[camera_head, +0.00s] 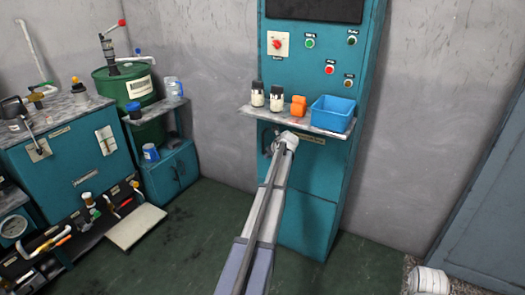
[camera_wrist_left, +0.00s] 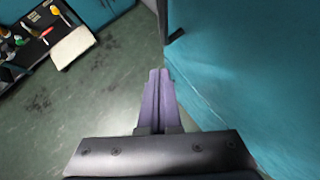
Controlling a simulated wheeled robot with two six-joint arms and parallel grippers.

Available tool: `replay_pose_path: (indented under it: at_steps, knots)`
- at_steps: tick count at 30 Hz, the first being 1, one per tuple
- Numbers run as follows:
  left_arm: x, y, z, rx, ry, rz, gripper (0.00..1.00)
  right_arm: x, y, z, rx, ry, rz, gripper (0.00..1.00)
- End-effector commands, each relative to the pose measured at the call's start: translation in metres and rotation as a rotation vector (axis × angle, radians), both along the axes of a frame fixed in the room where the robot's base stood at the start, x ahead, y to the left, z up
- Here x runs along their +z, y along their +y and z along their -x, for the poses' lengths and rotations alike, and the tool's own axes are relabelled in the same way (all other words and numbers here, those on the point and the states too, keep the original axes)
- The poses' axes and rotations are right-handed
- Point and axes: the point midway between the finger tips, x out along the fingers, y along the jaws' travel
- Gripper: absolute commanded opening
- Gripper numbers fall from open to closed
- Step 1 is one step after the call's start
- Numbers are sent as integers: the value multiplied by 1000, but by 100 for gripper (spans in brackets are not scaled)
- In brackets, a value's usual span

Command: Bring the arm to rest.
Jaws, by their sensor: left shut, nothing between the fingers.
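My left arm reaches up from the bottom middle of the head view towards the teal control cabinet (camera_head: 308,220). Its far end, with my left gripper (camera_head: 281,146), is just below the cabinet's shelf, where its fingers are hard to make out. In the left wrist view the gripper's purple fingers (camera_wrist_left: 158,76) are shut together with nothing between them. They are over the green floor, close beside the teal cabinet face (camera_wrist_left: 225,65). I cannot tell if they touch it. My right gripper is not in view.
The cabinet's shelf (camera_head: 247,110) holds two jars, an orange part and a blue bin (camera_head: 332,112). A dark handle (camera_wrist_left: 176,35) sticks out from the cabinet. A workbench (camera_head: 75,160) and a tool rack (camera_head: 65,243) are at left. The floor (camera_head: 190,245) between is clear.

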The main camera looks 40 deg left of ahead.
Motion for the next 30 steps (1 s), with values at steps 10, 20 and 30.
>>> replay_pose_path:
  at_steps: [10, 20, 30]
  knots:
    - [0, -22, 14, 4, 3, -3, 0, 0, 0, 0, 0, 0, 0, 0]
    - [1, -23, 14, 6, 2, -1, 0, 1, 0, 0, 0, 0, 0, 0]
    - [37, -187, 43, 263, -196, 269, 0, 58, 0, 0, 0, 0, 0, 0]
